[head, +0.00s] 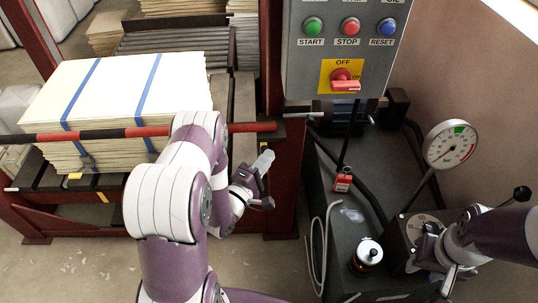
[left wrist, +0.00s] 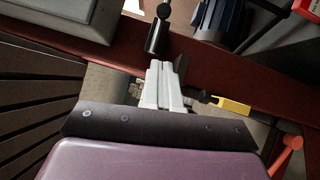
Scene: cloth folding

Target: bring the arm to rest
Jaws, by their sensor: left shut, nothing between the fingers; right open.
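My left arm (head: 172,200), purple and white, rises through the middle of the head view. My left gripper (head: 263,163) is at its end, in front of the red frame and left of the dark machine top. It is shut and empty; in the left wrist view its pale fingers (left wrist: 164,85) lie together with nothing between them. My right gripper (head: 433,260) is at the lower right of the head view, over the machine top near the gauge base. It is open, and its fingers are partly hidden by the wrist.
A stack of pale boards (head: 120,95) with blue straps stands at left behind a red-black bar (head: 75,135). A control box (head: 345,50) hangs at the top. A dial gauge (head: 450,145), a dark bottle (head: 366,256) and a red padlock-like tag (head: 343,182) are on the right.

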